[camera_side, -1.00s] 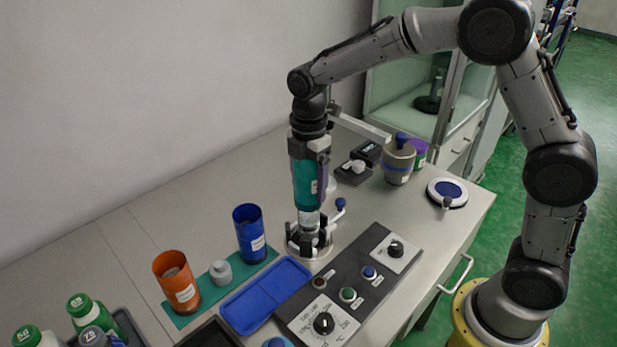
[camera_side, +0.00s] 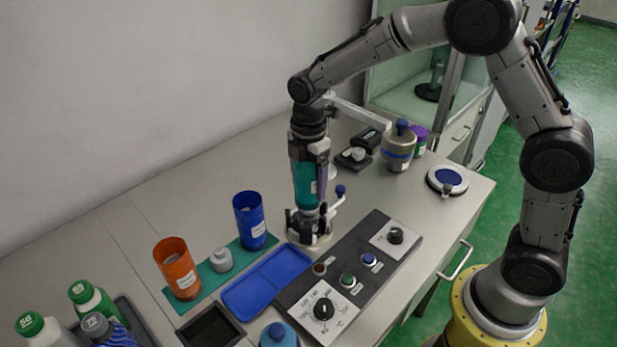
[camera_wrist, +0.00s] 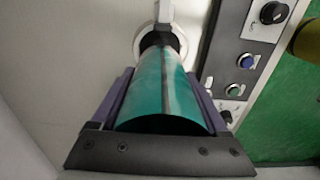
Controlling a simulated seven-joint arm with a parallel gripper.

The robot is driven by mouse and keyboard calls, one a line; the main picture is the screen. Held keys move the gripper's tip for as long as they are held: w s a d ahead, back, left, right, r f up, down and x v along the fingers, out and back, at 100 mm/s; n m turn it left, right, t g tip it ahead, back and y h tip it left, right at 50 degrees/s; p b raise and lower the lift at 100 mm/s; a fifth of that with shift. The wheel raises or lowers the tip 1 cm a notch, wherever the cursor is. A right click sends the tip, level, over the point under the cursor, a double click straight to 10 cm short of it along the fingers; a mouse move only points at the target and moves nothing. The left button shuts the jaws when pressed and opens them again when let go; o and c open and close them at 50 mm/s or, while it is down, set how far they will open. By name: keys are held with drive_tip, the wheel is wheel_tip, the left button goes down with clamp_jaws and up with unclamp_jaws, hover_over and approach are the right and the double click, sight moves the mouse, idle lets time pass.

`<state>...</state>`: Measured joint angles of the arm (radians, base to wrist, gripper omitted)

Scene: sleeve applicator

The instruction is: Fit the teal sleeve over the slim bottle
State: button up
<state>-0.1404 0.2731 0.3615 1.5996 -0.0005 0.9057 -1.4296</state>
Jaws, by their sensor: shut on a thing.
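The teal sleeve (camera_side: 304,186) is upright in the side view, above the round clamp stand (camera_side: 318,237). My gripper (camera_side: 311,170) is shut on the sleeve, with its purple fingers on either side. In the wrist view the sleeve (camera_wrist: 165,95) runs between the fingers towards the stand's pale ring (camera_wrist: 141,48). The slim bottle is mostly hidden; only a short pale piece (camera_side: 307,213) shows under the sleeve, above the dark clamp jaws. The sleeve appears to be around the bottle's upper part, in line with it.
A blue tray (camera_side: 266,284) and a control panel (camera_side: 345,275) lie in front.

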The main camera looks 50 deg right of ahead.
drive_tip(key=shift+f, duration=0.5)
drive_tip(key=o, duration=1.2)
drive_tip(key=shift+c, duration=0.2)
drive_tip(key=shift+r, duration=5.5)
